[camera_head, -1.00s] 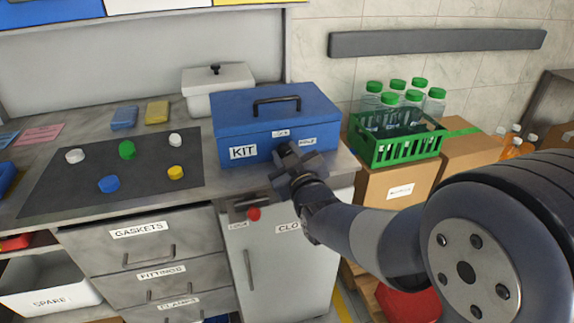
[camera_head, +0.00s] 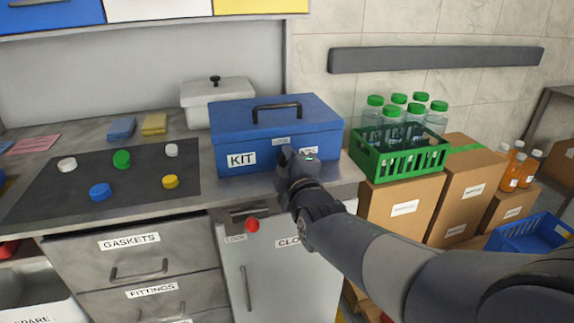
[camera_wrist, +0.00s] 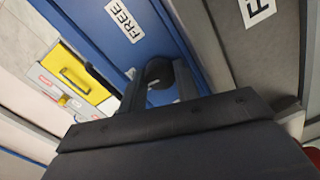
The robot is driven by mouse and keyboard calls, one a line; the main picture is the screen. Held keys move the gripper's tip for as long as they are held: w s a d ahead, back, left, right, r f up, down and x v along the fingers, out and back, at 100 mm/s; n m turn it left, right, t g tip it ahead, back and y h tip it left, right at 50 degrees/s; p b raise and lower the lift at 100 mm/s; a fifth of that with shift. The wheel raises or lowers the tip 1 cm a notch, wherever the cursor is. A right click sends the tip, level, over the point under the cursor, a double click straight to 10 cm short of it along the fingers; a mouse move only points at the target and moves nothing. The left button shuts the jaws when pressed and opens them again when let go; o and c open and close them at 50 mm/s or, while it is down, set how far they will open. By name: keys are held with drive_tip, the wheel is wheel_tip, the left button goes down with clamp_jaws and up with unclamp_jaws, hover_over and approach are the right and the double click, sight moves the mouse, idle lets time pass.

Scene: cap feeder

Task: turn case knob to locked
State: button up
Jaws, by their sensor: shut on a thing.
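The blue case (camera_head: 228,142) labelled KIT stands on the counter with its lid down and handle on top. In the wrist view its blue front (camera_wrist: 170,45) carries a FREE label (camera_wrist: 123,20) and part of a second white label (camera_wrist: 130,73). The dark round knob (camera_wrist: 159,72) sits between my fingers. My gripper (camera_head: 286,154) is at the case front and hides the knob in the head view. The wrist view shows my gripper (camera_wrist: 160,88) shut on the knob. The knob's pointing direction cannot be made out.
A green crate (camera_head: 398,163) of bottles stands right of the case on cardboard boxes (camera_head: 404,205). A white lidded pot (camera_head: 216,93) is behind the case. Coloured caps lie on a dark mat (camera_head: 138,192) to the left. A red knob (camera_head: 252,225) sticks out below the counter.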

drive_tip(key=shift+n, duration=0.6)
drive_tip(key=o, duration=1)
drive_tip(key=shift+c, duration=0.2)
drive_tip(key=shift+f, duration=0.1)
